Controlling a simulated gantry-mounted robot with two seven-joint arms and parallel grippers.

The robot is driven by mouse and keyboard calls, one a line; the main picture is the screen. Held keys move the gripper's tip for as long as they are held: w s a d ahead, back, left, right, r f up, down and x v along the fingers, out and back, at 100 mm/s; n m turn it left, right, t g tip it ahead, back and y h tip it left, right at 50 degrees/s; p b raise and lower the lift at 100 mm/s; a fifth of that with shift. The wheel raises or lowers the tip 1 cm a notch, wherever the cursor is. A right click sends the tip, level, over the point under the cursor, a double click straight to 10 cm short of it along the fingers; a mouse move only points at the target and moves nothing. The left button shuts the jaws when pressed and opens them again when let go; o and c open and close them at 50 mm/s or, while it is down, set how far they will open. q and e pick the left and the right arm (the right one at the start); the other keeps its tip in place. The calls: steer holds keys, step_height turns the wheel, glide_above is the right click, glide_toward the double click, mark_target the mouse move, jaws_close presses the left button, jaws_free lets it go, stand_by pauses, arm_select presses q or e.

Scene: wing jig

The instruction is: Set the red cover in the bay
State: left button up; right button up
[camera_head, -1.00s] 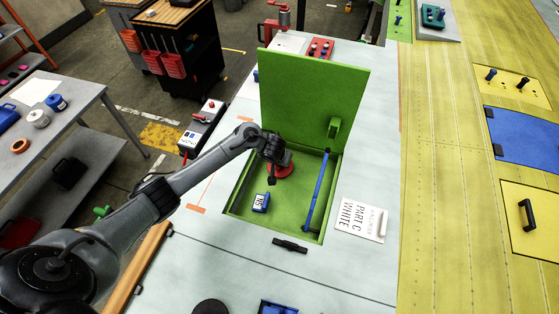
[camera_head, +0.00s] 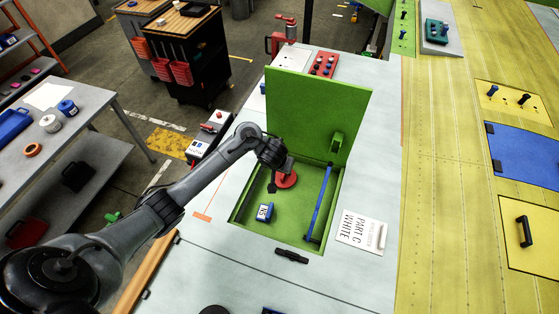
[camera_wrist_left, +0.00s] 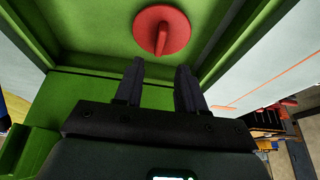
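The red cover (camera_head: 286,180), a round disc with a bar handle, is at the far left part of the open green bay (camera_head: 285,222). It also shows at the top of the left wrist view (camera_wrist_left: 150,28). My left gripper (camera_head: 274,187) is over the bay beside the red cover. In the left wrist view its two fingers (camera_wrist_left: 160,85) are apart with nothing between them, and the cover is beyond their tips, not touching them. Part of the cover is hidden by my wrist in the head view. My right gripper is not in view.
The green lid (camera_head: 315,110) stands open at the bay's back. A blue rod (camera_head: 318,203) runs along the bay's right side. A white sign (camera_head: 361,231) lies right of the bay.

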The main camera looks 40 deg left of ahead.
arm_select(q)
steer(key=s+d+r+m+t+p, duration=0.15)
steer(key=s+d+m, duration=0.25)
steer(key=s+d, duration=0.85)
steer(key=s+d+r+m+g+h, duration=0.1)
steer(key=s+r, duration=0.3)
steer(key=s, duration=1.1)
steer(key=shift+r+m+g+h, duration=0.15)
steer(key=shift+m+g+h, duration=0.4)
steer(key=shift+m, duration=0.15)
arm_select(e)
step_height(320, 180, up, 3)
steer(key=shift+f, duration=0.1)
arm_select(q)
steer(key=shift+d+r+p, duration=0.1)
steer(key=shift+r+p, duration=0.05)
steer(key=shift+p, duration=0.2)
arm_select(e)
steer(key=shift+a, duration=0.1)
arm_select(q)
step_height(320, 180, up, 3)
steer(key=p, duration=0.3)
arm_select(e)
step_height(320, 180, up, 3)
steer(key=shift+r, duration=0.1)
